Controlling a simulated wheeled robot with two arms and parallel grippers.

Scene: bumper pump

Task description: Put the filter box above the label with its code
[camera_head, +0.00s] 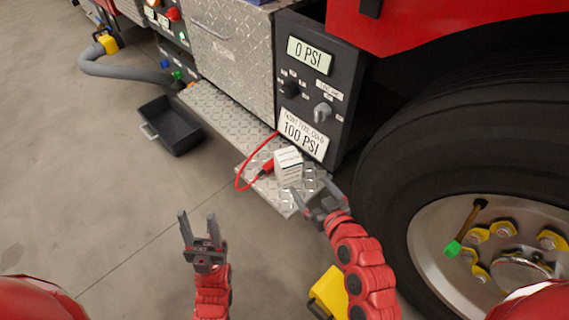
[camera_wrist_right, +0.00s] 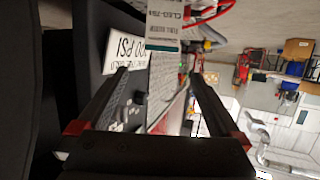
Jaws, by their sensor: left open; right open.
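The filter box (camera_head: 288,166), a small white box with a dark green band, stands on the diamond-plate step below the pump panel. In the right wrist view its printed face (camera_wrist_right: 166,30) shows at the top, beyond the fingertips, with a code only partly readable. My right gripper (camera_head: 313,187) is open and empty, just right of and nearer than the box. It also shows open in the right wrist view (camera_wrist_right: 158,74). My left gripper (camera_head: 198,218) is open and empty over the floor. I cannot make out a label matching the box's code.
A red cable with a red plug (camera_head: 266,168) lies left of the box. The panel carries a 100 PSI sign (camera_head: 303,135) and a 0 PSI display (camera_head: 309,54). A large tire (camera_head: 450,130) stands close on the right. A dark open bin (camera_head: 172,126) sits on the floor.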

